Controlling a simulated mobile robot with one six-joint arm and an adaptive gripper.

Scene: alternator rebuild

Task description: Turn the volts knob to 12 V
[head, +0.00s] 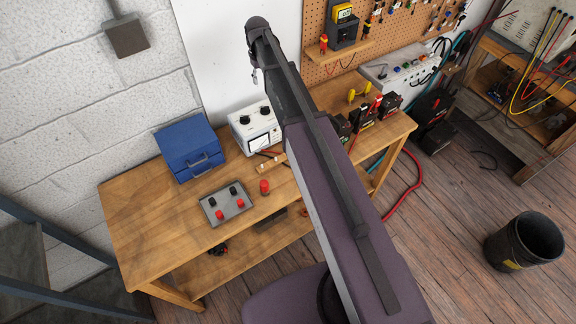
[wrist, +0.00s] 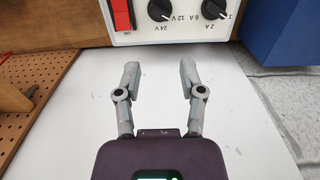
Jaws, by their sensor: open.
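The white power unit (head: 240,135) stands on the wooden bench, partly behind my arm, with two black knobs and a meter on its front. In the wrist view the volts knob (wrist: 160,9) is the left one, cut by the top edge, with 24 V and 12 V labels beside it. A pale mark shows on it, but I cannot tell its setting surely. The amps knob (wrist: 214,8) is to its right. My gripper (wrist: 158,72) is open and empty, its fingers apart from the panel and below the knobs in the picture. In the head view it is small and mostly hidden.
A red switch (wrist: 122,14) is beside the volts knob. A blue case (head: 186,147) stands next to the unit; it also shows in the wrist view (wrist: 280,30). A grey tray (head: 228,215) holds red and black parts. A pegboard (head: 325,20) is behind my arm.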

